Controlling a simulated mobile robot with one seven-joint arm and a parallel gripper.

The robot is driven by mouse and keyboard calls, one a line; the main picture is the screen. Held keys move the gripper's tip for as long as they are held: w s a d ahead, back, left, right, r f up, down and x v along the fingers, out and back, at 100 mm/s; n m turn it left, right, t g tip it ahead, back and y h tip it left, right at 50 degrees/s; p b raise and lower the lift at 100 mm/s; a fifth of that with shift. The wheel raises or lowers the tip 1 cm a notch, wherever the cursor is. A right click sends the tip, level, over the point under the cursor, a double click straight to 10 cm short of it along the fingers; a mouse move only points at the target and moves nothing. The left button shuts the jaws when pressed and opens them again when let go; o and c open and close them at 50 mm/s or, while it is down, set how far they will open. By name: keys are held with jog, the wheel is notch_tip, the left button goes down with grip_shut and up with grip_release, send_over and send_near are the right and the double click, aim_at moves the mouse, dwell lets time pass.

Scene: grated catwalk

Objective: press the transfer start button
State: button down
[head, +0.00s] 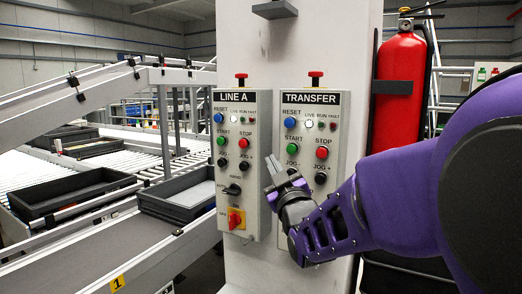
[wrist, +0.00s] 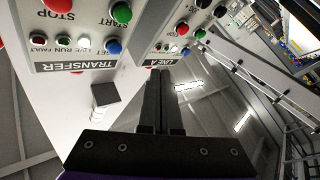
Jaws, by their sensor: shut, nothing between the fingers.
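The transfer panel (head: 331,111) is the right one of two grey control boxes on a white column. Its green start button (head: 290,149) sits below the blue reset button and left of the red stop button. In the wrist view the panel appears upside down, with the start button (wrist: 122,12) near the top edge. My gripper (head: 271,168) is shut and empty. In the head view its fingertips point up, below and left of the start button, over the gap between the panels. In the wrist view the fingers (wrist: 159,80) appear apart from the start button.
The Line A panel (head: 243,107) stands close on the left, with similar buttons and a red-yellow rotary switch (head: 236,219). A red fire extinguisher (head: 402,90) hangs at right. Conveyors with dark trays (head: 72,194) lie at left.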

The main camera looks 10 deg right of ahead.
aim_at(291, 149)
dwell(0.4)
jog(key=shift+w+d+f+p, duration=0.1)
jog(key=shift+w+d+p, duration=0.25)
jog(key=shift+w+d, duration=0.65)
jog(key=shift+w+d+r+p, duration=0.1)
jog(key=shift+w+d+p, duration=0.2)
jog(key=shift+w+d, duration=0.75)
jog(key=shift+w+d+f+p, duration=0.1)
jog(key=shift+w+d+p, duration=0.35)
jog(key=shift+w, duration=1)
jog(key=shift+w+d+b, duration=0.1)
jog(key=shift+d+b, duration=0.05)
jog(key=shift+b, duration=0.2)
jog(key=shift+w+d, duration=0.2)
jog(key=shift+w, duration=0.05)
